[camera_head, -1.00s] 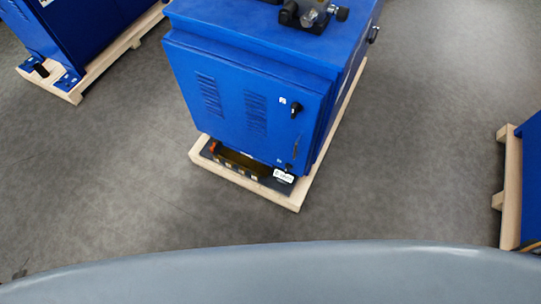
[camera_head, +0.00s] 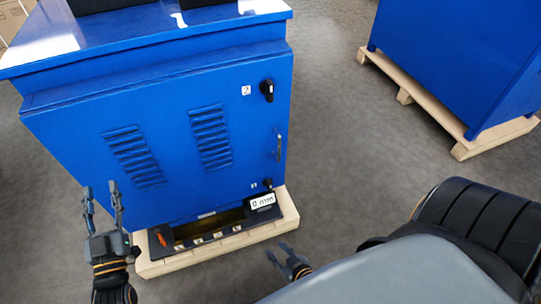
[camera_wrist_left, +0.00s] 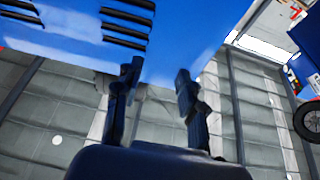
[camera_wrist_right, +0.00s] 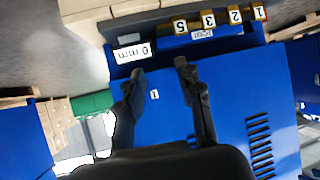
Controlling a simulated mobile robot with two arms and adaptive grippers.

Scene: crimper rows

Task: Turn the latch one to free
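The blue cabinet door (camera_head: 170,150) in the head view carries a black upper latch (camera_head: 267,90) and a smaller black lower latch (camera_head: 267,183), each beside a small label. In the right wrist view, a label (camera_wrist_right: 154,94) reading 1 shows on the blue door, between my open right fingers (camera_wrist_right: 159,70). The latch beside it is not clear there. My right gripper (camera_head: 279,252) is empty, low in front of the cabinet base, below the lower latch. My left gripper (camera_head: 102,198) is open and empty near the door's lower left; its fingers (camera_wrist_left: 158,75) are apart in the left wrist view.
A slim handle (camera_head: 278,145) sits on the door's right edge. Below the door are a display (camera_head: 262,201) and an orange switch on a wooden pallet (camera_head: 150,267). Another blue cabinet (camera_head: 465,60) stands at right, with grey floor (camera_head: 340,150) between.

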